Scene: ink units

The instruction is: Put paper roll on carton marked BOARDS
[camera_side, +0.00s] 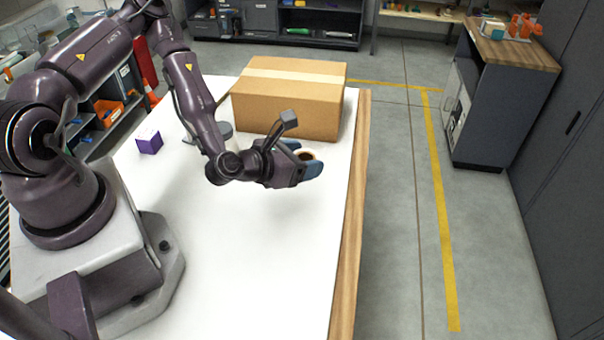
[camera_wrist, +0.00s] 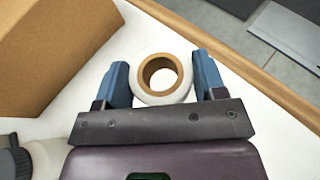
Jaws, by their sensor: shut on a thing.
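The paper roll (camera_wrist: 162,98) is a white ring with a brown core, between the two blue fingers of my gripper (camera_wrist: 162,82) in the wrist view. In the side view my gripper (camera_side: 306,166) is right of the table's middle, shut on the roll, whose brown core (camera_side: 306,156) shows between the fingers. I cannot tell whether the roll touches the table. The closed brown carton (camera_side: 285,113) with pale tape stands behind my gripper; in the wrist view its side (camera_wrist: 50,50) fills the upper left. No BOARDS marking shows on its visible faces.
A small purple box (camera_side: 150,141) sits on the white table (camera_side: 270,255) at the left. A grey-topped container (camera_side: 224,130) stands behind my arm, left of the carton. The table's wooden edge (camera_side: 352,220) is close on the right. The front of the table is clear.

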